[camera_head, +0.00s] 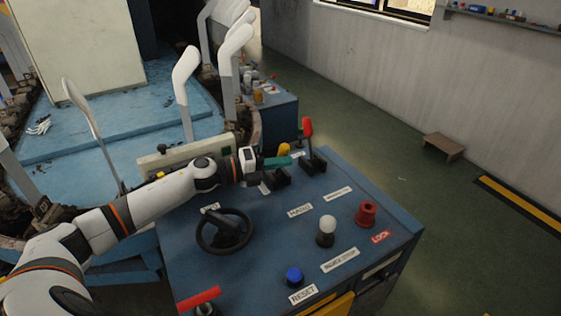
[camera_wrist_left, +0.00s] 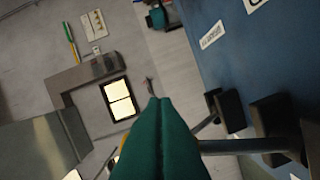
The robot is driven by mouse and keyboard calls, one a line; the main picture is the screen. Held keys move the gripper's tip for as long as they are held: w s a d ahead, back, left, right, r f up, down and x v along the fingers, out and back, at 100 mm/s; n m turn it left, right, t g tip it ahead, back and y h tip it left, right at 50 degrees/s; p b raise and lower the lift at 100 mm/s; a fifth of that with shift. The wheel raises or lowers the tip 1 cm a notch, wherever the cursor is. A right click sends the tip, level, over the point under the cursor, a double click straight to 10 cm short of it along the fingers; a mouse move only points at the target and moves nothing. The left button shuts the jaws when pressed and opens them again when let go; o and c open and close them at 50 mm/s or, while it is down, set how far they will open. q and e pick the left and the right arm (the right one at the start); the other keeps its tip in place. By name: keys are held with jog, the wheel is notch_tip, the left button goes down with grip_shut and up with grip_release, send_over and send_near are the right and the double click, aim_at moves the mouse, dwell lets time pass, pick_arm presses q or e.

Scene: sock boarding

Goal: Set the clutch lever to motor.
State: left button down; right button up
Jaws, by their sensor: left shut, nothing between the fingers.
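The blue console (camera_head: 270,235) carries two upright levers at its far edge, one with a yellow knob (camera_head: 284,148) and one with a red handle (camera_head: 307,128). I cannot read which is the clutch lever. My left gripper (camera_head: 289,161), with green fingers, is shut and empty beside the yellow-knobbed lever, partly covering it in the head view. Whether they touch is unclear. In the left wrist view the closed green fingers (camera_wrist_left: 160,102) hide part of a lever; its metal rod (camera_wrist_left: 245,147) and some yellow show beside them. My right gripper is out of view.
The console also has a black handwheel (camera_head: 224,232), a white knob (camera_head: 327,225), a red knob (camera_head: 367,213), a blue button (camera_head: 294,276) and a red-handled lever (camera_head: 199,299) in front. White sock forms (camera_head: 186,68) stand behind at left.

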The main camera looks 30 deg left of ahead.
pick_arm(q)
jog(key=shift+w+a+r+n+p, duration=0.3)
jog(key=shift+a+r+n, duration=0.05)
jog(key=shift+a+n, duration=0.2)
jog(key=shift+w+a+r+n+p, duration=0.3)
jog(key=shift+a+n, duration=0.1)
jog(key=shift+n, duration=0.15)
jog(key=shift+a+n+h, duration=0.2)
jog(key=shift+n+h, duration=0.1)
notch_tip(320, 180, up, 10)
jog(key=shift+p, duration=0.3)
